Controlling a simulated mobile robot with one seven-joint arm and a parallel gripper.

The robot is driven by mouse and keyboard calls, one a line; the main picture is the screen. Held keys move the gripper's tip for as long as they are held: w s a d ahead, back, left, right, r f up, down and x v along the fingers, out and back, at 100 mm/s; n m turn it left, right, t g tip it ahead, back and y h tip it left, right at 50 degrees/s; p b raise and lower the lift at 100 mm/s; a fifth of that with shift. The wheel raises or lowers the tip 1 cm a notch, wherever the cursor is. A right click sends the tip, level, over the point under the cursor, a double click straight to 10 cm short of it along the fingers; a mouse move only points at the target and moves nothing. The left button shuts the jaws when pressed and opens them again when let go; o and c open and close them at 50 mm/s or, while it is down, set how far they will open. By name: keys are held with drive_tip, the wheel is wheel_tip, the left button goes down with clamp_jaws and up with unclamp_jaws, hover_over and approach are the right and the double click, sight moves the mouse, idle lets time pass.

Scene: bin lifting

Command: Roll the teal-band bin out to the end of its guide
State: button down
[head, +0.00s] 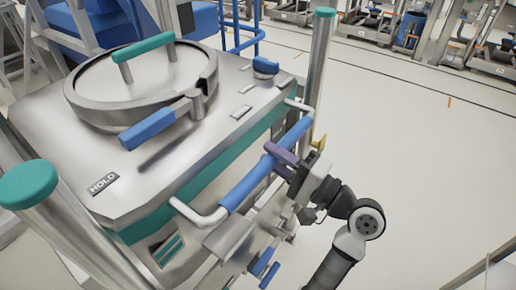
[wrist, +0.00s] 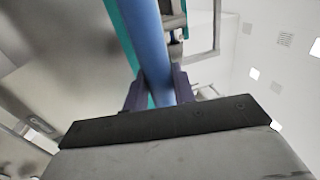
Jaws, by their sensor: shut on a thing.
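The teal-band bin (head: 165,165) is a large steel box with a round lid and a teal stripe below its top edge. It fills the left of the head view. A push bar with a blue grip (head: 245,186) runs along its near right side. My gripper (head: 274,155) is shut around the blue grip, near its upper end. In the wrist view the blue bar (wrist: 152,50) passes between my two dark purple fingers (wrist: 160,88). The bin's wheels and guide cannot be clearly made out in the head view.
Steel posts with teal caps stand at the near left (head: 28,184) and beyond the bin's far corner (head: 318,60). Open pale floor (head: 420,150) lies to the right. Treadmill-like machines (head: 370,25) line the back. A grey rail (head: 490,265) crosses the lower right corner.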

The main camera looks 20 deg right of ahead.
drive_tip(key=shift+s+d+r, duration=0.1)
drive_tip(key=shift+s+r, duration=0.05)
drive_tip(key=shift+r, duration=0.35)
drive_tip(key=c, duration=1.1)
unclamp_jaws()
drive_tip(key=shift+a, duration=0.25)
drive_tip(key=shift+c, duration=0.2)
drive_tip(key=shift+f, duration=0.15)
drive_tip(key=shift+d, duration=0.1)
drive_tip(key=shift+s+d+f, duration=0.1)
drive_tip(key=shift+s+d, duration=0.05)
drive_tip(key=b+v, duration=0.2)
drive_tip(key=v, duration=1.1)
drive_tip(key=shift+s, duration=0.1)
